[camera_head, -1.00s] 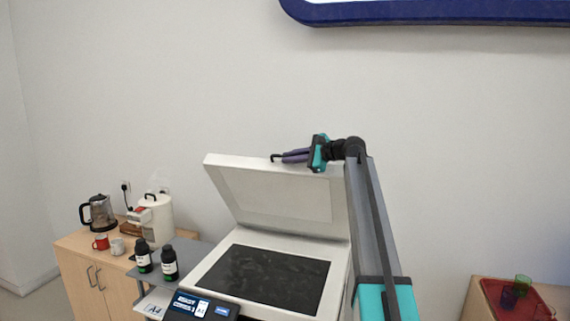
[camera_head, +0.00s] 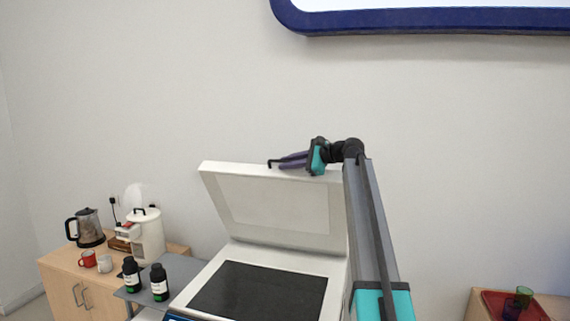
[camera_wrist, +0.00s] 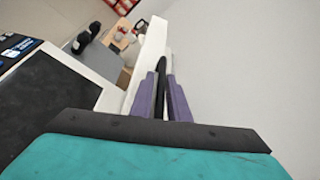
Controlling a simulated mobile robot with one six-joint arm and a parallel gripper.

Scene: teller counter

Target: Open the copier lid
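The copier (camera_head: 190,290) is in the lower middle of the head view, with its dark glass (camera_head: 258,290) exposed. Its white lid (camera_head: 215,190) stands raised and tilted back from the rear hinge. My gripper (camera_head: 284,161) is at the lid's upper edge, reaching in from the right. In the wrist view, the purple fingers of my gripper (camera_wrist: 161,98) lie close on both sides of a black handle bar (camera_wrist: 161,68) along the lid edge. The end of this handle (camera_head: 271,162) shows past the fingertips in the head view. The fingers look shut on it.
Two dark bottles (camera_head: 159,283) stand on a grey shelf (camera_head: 183,268) left of the copier. A wooden cabinet (camera_head: 62,285) holds a kettle (camera_head: 86,228), mugs and a white appliance. A red tray (camera_head: 497,303) with cups is at lower right. The wall is behind the lid.

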